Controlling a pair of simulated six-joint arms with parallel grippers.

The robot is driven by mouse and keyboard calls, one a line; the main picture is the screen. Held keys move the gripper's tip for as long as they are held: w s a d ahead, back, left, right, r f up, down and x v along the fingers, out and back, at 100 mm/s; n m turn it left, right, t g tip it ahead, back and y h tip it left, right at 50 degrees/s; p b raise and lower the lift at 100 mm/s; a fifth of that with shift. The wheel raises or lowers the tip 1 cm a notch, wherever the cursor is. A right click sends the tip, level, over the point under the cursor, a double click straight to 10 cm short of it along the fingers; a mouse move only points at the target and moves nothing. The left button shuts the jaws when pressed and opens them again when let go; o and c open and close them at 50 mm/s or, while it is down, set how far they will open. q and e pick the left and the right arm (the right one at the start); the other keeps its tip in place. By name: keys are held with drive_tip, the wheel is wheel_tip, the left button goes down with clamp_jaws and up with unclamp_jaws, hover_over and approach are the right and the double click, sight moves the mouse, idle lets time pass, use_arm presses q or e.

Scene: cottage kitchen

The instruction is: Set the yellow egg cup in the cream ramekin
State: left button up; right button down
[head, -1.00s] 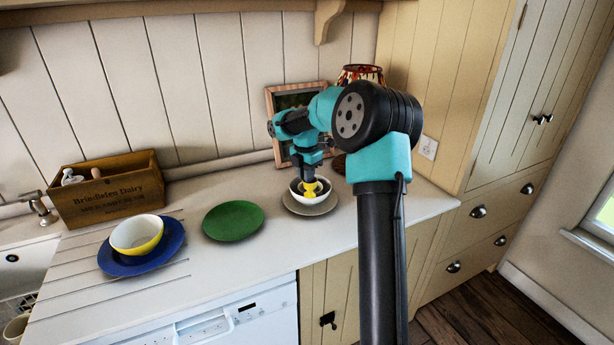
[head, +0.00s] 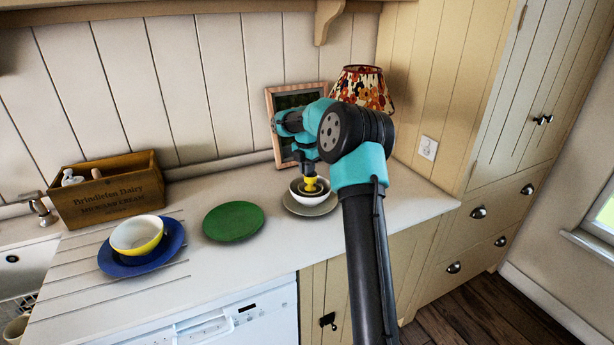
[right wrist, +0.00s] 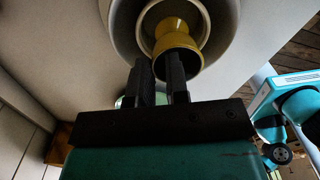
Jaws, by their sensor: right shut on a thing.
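My right gripper (head: 309,177) points down over the white bowl (head: 309,199) and is shut on the yellow egg cup (head: 311,186). In the right wrist view the egg cup (right wrist: 178,40) is at the fingertips (right wrist: 165,62). The bowl stands on a grey plate (head: 296,209). My left gripper is not in view.
A green plate (head: 233,221) lies left of the grey plate. Farther left, a yellow and white bowl (head: 137,236) sits on a blue plate (head: 113,266). A wooden crate (head: 108,190), picture frame (head: 269,103) and patterned lamp (head: 362,86) stand behind. Worktop between the plates is clear.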

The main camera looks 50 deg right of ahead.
drive_tip(key=shift+f, duration=1.2)
drive_tip(key=shift+f, duration=0.3)
drive_tip(key=c, duration=1.1)
unclamp_jaws()
wheel_tip(320, 180, up, 13)
drive_tip(key=shift+f, duration=0.2)
drive_tip(key=shift+w, duration=0.1)
